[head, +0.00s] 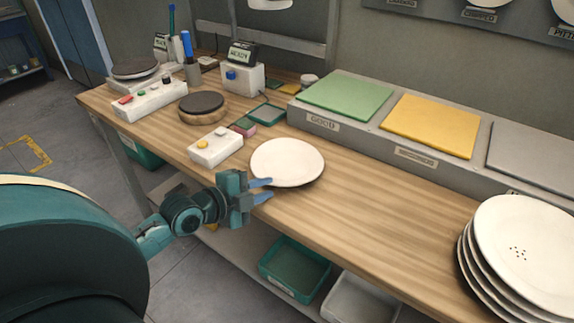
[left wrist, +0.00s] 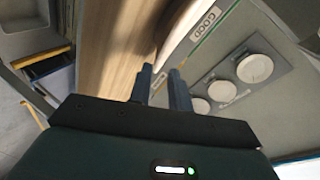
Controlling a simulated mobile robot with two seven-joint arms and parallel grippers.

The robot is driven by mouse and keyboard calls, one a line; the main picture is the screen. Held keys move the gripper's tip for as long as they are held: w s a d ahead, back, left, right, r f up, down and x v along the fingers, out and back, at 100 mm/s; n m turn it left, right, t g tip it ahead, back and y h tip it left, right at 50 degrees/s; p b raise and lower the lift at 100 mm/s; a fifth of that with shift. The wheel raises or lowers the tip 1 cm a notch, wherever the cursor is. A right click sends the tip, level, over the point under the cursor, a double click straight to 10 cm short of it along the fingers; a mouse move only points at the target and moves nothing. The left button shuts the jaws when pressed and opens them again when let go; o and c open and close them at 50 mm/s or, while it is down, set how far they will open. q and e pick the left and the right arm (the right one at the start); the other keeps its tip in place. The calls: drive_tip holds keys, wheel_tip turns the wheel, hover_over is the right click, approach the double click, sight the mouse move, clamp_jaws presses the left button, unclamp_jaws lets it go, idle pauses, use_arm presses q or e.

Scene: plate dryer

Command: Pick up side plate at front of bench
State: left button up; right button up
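The side plate (head: 287,161) is a round, cream-white plate at the front edge of the wooden bench, with a shadow along its near side. My left gripper (head: 267,189) is at the plate's near-left rim, its blue fingers pointing right and apart. The upper finger overlaps the rim in the head view. In the left wrist view the two fingers (left wrist: 161,80) stand apart with a gap, and a pale curved edge, likely the plate (left wrist: 185,22), lies just beyond the tips. I cannot tell whether the rim is between the fingers. My right gripper is not in view.
A stack of white plates (head: 525,250) stands at the bench's right. A raised grey ledge with green (head: 346,95) and yellow (head: 430,125) pads runs behind. A button box (head: 215,147) and round stand (head: 202,106) are left of the plate. Bins (head: 294,268) sit below.

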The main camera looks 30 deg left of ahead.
sight(278, 185)
use_arm(q)
drive_tip(key=shift+p+x, duration=0.35)
drive_tip(key=shift+x, duration=2.3)
drive_tip(key=shift+d+f, duration=0.1)
drive_tip(key=shift+f, duration=0.05)
drive_tip(key=shift+c, duration=0.3)
clamp_jaws()
drive_tip(key=shift+s, duration=0.1)
